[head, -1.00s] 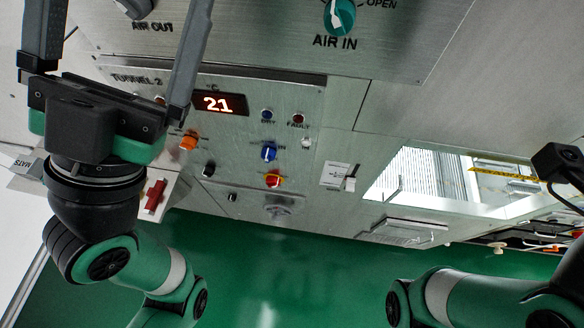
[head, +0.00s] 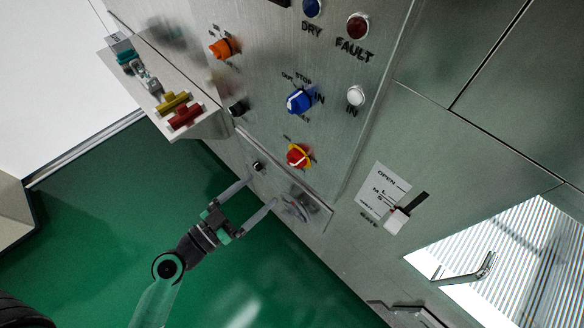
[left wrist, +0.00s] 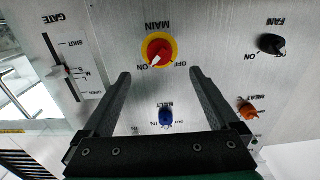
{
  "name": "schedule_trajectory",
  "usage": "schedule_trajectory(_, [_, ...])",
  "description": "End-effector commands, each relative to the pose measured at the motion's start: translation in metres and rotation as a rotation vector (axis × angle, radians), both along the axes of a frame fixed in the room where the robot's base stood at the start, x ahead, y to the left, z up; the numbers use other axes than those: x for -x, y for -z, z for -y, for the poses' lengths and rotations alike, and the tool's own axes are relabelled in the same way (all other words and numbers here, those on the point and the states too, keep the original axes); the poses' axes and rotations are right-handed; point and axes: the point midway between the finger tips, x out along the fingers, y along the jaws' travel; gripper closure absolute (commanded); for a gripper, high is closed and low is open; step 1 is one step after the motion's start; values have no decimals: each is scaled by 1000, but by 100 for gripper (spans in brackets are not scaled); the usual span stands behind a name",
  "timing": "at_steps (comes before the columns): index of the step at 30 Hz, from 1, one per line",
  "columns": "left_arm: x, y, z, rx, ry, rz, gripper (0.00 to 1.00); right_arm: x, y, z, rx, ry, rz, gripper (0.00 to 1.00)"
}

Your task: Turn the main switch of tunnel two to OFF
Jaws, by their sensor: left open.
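The main switch (head: 298,155) is a red knob on a yellow ring, low on the steel panel in the head view. In the left wrist view the main switch (left wrist: 159,49) appears upside down, under the label MAIN. Its white mark points toward the ON label. My left gripper (head: 262,190) is open and empty, below and left of the switch in the head view. In the left wrist view its fingers (left wrist: 160,73) are spread on either side of the line to the knob, and the knob shows just beyond the tips. I see no contact. My right gripper is out of view.
A blue belt knob (head: 299,101), an orange heat knob (head: 221,48) and a black fan knob (left wrist: 271,44) sit near the switch. The gate slider (head: 397,220) is to the right.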

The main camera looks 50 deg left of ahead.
Motion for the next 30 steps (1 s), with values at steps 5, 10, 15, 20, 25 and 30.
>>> schedule_trajectory(5, [-28, -7, 1, -2, 7, 3, 5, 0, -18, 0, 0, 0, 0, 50])
schedule_trajectory(10, [-68, -6, -1, -2, 5, 3, 5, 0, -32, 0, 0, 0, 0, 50])
schedule_trajectory(15, [-99, -4, -2, -2, 4, 3, 5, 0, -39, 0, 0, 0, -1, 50])
schedule_trajectory(20, [-111, -2, -3, -1, 3, 2, 5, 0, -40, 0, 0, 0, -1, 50])
schedule_trajectory(25, [-113, -1, -3, -1, 2, 1, 5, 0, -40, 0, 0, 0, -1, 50])
schedule_trajectory(30, [-112, -1, -3, -1, 2, 1, 22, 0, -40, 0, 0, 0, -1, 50])
